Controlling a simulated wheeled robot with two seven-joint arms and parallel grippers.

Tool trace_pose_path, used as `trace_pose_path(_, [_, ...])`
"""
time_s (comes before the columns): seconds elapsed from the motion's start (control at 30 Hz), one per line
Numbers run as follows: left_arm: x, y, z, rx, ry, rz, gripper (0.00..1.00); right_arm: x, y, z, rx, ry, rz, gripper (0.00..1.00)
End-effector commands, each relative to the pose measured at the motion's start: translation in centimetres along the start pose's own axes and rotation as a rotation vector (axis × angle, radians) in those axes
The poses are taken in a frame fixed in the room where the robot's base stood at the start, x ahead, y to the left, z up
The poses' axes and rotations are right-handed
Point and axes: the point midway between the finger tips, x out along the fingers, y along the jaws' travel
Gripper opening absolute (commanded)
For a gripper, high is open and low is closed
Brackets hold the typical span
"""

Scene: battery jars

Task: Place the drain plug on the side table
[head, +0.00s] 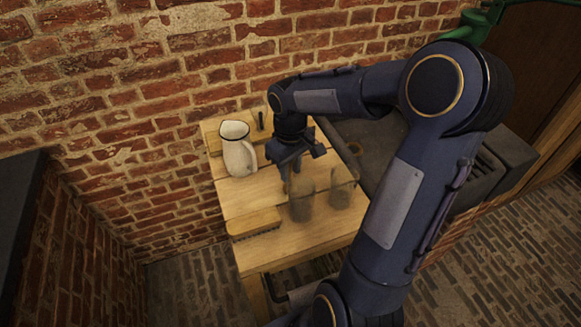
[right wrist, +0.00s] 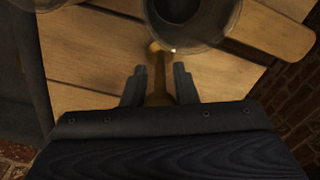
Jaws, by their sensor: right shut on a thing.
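The side table (head: 240,201) is a light wooden table against the brick wall; its planks also show in the right wrist view (right wrist: 90,65). My right gripper (head: 288,176) is over the table's middle, between the white jug and the glass jars. In the right wrist view my right gripper (right wrist: 158,80) is shut on a narrow brass-coloured thing, which looks like the drain plug (right wrist: 158,72). Its far end lies close to a jar's rim. I cannot tell whether the plug touches the tabletop. My left gripper is out of view.
A white enamel jug (head: 238,157) stands at the table's back left. Two glass jars (head: 302,203) (head: 343,190) stand at the right. A wooden brush (head: 253,222) lies near the left edge. A dark grey sink (head: 374,146) is beside the table. Bare wood lies between jug and brush.

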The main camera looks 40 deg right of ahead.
Motion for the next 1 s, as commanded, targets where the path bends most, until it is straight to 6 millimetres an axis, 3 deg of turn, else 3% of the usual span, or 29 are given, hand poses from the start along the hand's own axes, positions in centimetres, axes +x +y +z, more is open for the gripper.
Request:
trace_pose_path(0.3, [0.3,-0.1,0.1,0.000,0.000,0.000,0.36,0.3,0.0,0.0,0.000,0.002,0.001,0.00])
trace_pose_path(0.33, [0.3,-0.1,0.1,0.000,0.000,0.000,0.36,0.3,0.0,0.0,0.000,0.000,0.000,0.27])
trace_pose_path(0.5, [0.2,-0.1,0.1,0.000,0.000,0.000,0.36,0.2,0.0,0.0,0.000,0.000,0.000,0.48])
trace_pose_path(0.77, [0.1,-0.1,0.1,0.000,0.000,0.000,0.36,0.1,0.0,0.0,0.001,0.000,0.000,0.48])
trace_pose_path(1.0, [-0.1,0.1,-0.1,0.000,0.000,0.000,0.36,-2.6,0.0,-0.1,0.002,0.005,0.002,0.48])
